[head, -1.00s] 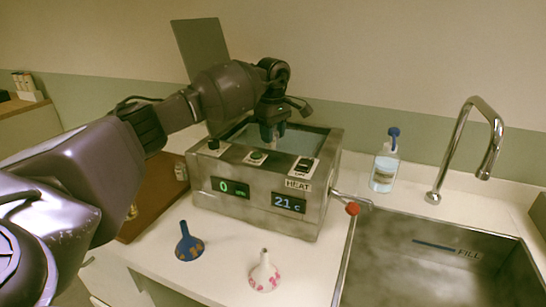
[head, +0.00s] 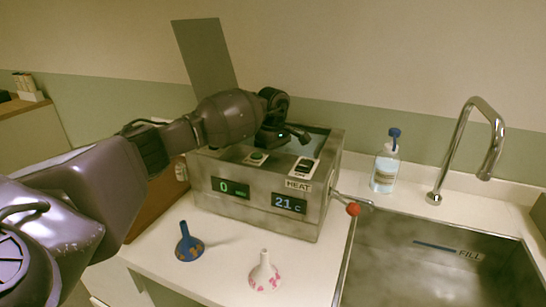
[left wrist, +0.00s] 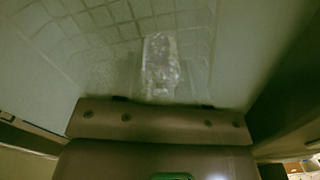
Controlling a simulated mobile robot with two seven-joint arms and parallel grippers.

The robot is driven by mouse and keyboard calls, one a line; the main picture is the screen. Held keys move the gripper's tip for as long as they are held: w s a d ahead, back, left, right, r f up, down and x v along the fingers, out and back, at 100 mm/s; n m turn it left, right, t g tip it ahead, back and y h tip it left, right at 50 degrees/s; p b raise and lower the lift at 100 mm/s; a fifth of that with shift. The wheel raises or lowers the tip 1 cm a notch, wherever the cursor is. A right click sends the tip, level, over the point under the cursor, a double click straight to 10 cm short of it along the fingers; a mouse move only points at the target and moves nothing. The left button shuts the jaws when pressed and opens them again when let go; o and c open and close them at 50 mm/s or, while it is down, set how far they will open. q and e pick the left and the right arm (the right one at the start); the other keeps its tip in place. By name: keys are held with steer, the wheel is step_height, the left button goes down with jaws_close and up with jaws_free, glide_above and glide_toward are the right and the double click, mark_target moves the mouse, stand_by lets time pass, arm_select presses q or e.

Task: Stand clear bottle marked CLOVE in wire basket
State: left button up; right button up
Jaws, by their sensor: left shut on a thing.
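My left gripper (head: 271,138) reaches down into the open top of the steel heating bath (head: 262,208) in the head view; its fingertips are hidden behind the bath's front. In the left wrist view a clear bottle (left wrist: 160,65) is in front of the gripper, which is shut on it. I cannot read any marking on it. The wire basket (left wrist: 115,22) shows as a grid around and beyond the bottle. Whether the bottle's base touches the basket floor I cannot tell. My right gripper is not in view.
The bath's displays read 0 and 21 C, and a red-knobbed lever (head: 353,209) sticks out at its right. A blue funnel (head: 187,245) and a white-pink funnel (head: 264,274) stand in front. A blue-capped bottle (head: 385,170), faucet (head: 460,145) and sink (head: 440,275) are at right.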

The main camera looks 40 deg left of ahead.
arm_select(q)
steer(key=shift+f, duration=0.2)
steer(key=o, duration=0.9)
steer(key=shift+r, duration=0.15)
steer(key=shift+r, duration=6.05)
